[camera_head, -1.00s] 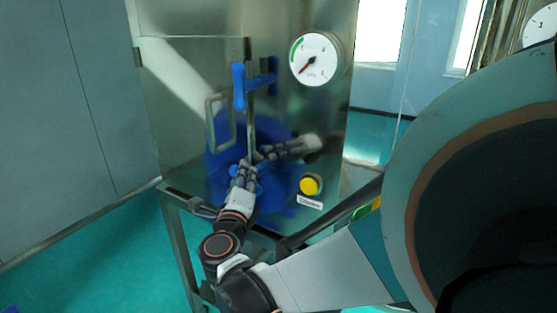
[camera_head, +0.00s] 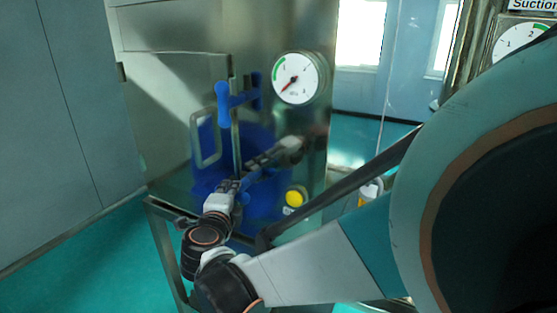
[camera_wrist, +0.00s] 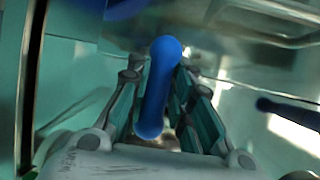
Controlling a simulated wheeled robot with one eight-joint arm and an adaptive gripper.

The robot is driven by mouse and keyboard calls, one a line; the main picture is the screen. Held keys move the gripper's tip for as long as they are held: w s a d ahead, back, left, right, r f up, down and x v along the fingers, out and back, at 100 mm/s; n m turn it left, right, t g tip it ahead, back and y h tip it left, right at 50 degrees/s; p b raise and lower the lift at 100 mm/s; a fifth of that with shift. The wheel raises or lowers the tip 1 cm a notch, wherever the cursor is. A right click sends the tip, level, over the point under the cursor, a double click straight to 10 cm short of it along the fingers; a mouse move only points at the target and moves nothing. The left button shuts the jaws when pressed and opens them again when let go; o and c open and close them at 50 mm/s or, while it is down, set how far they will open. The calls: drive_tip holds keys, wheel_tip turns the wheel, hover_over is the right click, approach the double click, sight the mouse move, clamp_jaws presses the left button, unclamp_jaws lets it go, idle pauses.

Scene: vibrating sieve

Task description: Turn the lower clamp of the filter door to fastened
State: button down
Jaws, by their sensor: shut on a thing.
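My gripper (camera_head: 232,182) is at the lower part of the metal filter door (camera_head: 175,95), by the door's free edge. In the wrist view my gripper (camera_wrist: 160,100) is shut on the blue handle of the lower clamp (camera_wrist: 158,85), which stands nearly upright between the fingers, slightly tilted. In the head view the fingers largely hide this clamp. The upper clamp (camera_head: 222,102), also blue, is above my gripper with its handle roughly upright. A metal loop handle (camera_head: 194,140) sits on the door left of my gripper.
A round pressure gauge (camera_head: 298,78) is at the upper right of the cabinet, and a yellow button (camera_head: 296,196) is at the lower right. A blurred reflection of my arm shows in the shiny metal. Teal floor (camera_head: 95,255) lies open at left.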

drive_tip(key=shift+s+f, duration=0.1)
drive_tip(key=shift+f, duration=0.05)
drive_tip(key=c, duration=1.8)
unclamp_jaws()
drive_tip(key=o, duration=0.3)
drive_tip(key=shift+o, duration=0.2)
drive_tip(key=shift+w+a+f, duration=0.1)
drive_tip(key=shift+w, duration=0.1)
